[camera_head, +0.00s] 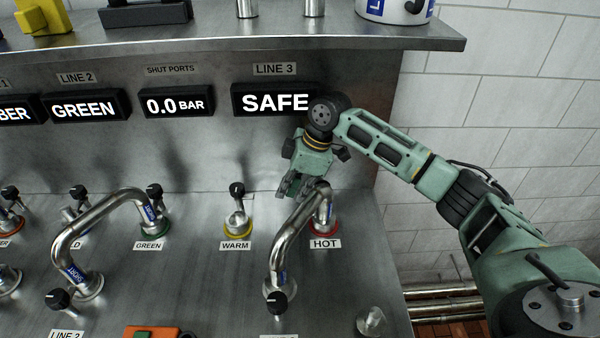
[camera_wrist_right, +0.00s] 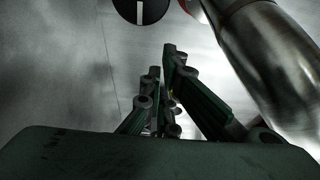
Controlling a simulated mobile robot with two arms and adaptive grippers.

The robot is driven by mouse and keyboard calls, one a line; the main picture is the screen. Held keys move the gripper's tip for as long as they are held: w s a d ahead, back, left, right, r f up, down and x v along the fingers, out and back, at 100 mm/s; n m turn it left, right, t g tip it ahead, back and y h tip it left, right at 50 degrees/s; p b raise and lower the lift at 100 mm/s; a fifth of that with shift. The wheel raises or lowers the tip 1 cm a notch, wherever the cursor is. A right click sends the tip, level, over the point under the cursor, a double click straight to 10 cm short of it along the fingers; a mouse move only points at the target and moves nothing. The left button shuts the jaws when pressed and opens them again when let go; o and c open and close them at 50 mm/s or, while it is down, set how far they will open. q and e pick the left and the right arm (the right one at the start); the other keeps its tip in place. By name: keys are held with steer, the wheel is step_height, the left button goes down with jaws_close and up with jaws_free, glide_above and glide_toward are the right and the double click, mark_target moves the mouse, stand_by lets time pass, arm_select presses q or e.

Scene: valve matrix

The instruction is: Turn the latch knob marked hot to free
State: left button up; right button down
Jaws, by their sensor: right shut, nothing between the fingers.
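The HOT label (camera_head: 325,243) sits below a red ring (camera_head: 333,228) where a bent metal pipe (camera_head: 291,235) ends. The latch knob above that ring is hidden in the head view behind my right gripper and the pipe. In the right wrist view a black round knob (camera_wrist_right: 140,10) with a white pointer line is cut off by the top edge, with a bit of red beside it. My right gripper (camera_head: 289,188) is shut and empty, just left of the pipe's upper end. In the wrist view its fingers (camera_wrist_right: 165,70) point toward the knob, apart from it. My left gripper is not in view.
The pipe (camera_wrist_right: 268,60) runs close to the right of my fingers in the wrist view. The WARM port (camera_head: 237,226) with its black knob stands to the left, with bare panel between. The LINE 3 display (camera_head: 270,101) reads SAFE. A shelf (camera_head: 300,42) overhangs above.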

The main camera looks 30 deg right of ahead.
steer(key=shift+s+d+f+p, duration=0.2)
steer(key=shift+s+d+p, duration=0.1)
steer(key=shift+d, duration=0.35)
steer(key=shift+s+d+f+p, duration=0.2)
steer(key=shift+s+d+p, duration=0.1)
steer(key=shift+d, duration=0.3)
steer(key=shift+s+d, duration=0.3)
steer(key=shift+d, duration=0.15)
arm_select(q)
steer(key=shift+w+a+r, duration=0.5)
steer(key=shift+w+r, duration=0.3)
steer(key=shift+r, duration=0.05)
arm_select(e)
steer(key=shift+w, duration=0.1)
steer(key=shift+a, duration=0.1)
